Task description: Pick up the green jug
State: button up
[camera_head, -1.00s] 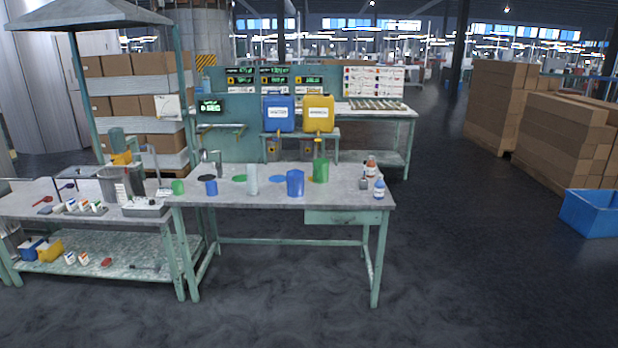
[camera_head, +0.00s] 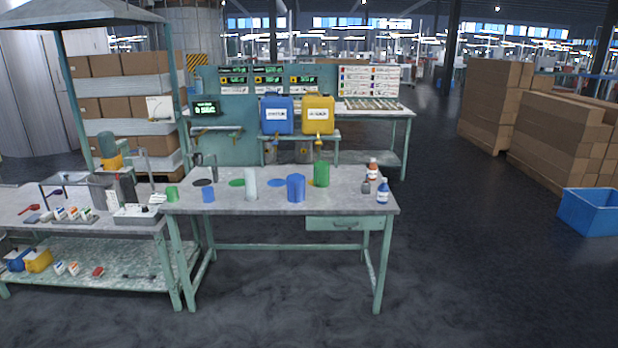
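A tall green jug (camera_head: 322,174) stands upright on the grey-topped table (camera_head: 343,202), right of centre. A yellow disc lies partly hidden beside its base. A smaller green cup (camera_head: 172,194) stands at the table's left end. My gripper is not in view.
Near the jug stand a blue jug (camera_head: 296,188) and a pale cylinder (camera_head: 251,184). Bottles (camera_head: 382,193) stand at the right end. A small blue cup (camera_head: 208,195) is on the left. A second bench (camera_head: 80,230) adjoins on the left. The floor in front is clear.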

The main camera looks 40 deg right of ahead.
aim_at(321, 169)
jog(key=u, duration=0.2)
jog(key=i, duration=1.55)
jog(key=z, duration=0.65)
jog(key=i, duration=0.45)
jog(key=z, duration=0.25)
